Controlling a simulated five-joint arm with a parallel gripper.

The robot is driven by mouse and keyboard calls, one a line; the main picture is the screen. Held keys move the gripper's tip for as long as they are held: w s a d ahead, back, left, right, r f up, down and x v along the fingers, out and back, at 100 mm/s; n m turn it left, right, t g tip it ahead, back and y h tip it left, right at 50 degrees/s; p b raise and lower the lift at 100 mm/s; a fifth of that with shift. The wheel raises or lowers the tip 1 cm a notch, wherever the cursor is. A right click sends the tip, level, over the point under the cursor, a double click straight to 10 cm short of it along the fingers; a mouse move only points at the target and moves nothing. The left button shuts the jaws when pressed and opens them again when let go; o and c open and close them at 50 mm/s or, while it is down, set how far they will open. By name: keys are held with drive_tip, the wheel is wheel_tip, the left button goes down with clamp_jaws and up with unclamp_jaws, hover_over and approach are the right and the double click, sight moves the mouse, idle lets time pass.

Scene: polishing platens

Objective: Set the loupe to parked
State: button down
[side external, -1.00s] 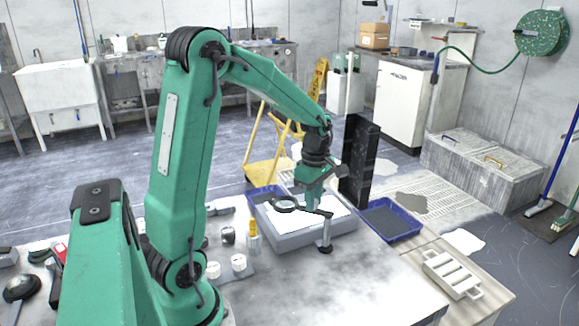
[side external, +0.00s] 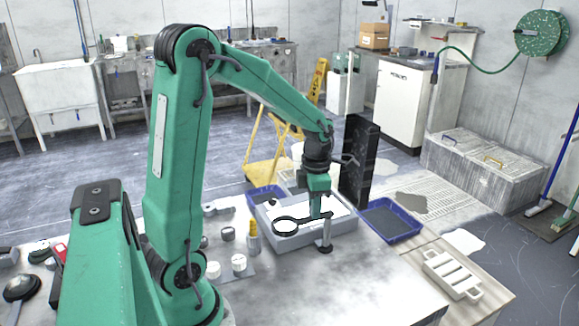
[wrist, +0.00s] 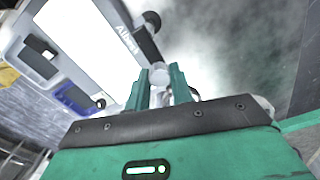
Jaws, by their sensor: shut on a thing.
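The loupe is a black-rimmed round lens (side external: 286,227) on a dark arm, joined to a short grey post (side external: 325,237) on a dark round foot. The lens is over the near left edge of a grey box with a bright white top (side external: 300,236). My gripper (side external: 317,212) points down at the loupe's arm, close to the post. In the wrist view, my gripper (wrist: 160,85) has its two green fingers on either side of a pale round piece of the loupe (wrist: 160,74). The exact contact is hard to see.
A blue tray (side external: 395,222) lies right of the box, and a black upright block (side external: 358,160) stands behind it. A yellow-topped bottle (side external: 253,238) and small white-lidded jars (side external: 238,263) stand at left. The front of the table is clear.

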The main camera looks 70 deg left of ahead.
drive_tip(key=shift+d+r, duration=0.1)
idle(0.4)
drive_tip(key=c, duration=1.2)
unclamp_jaws()
drive_tip(key=shift+r, duration=3.85)
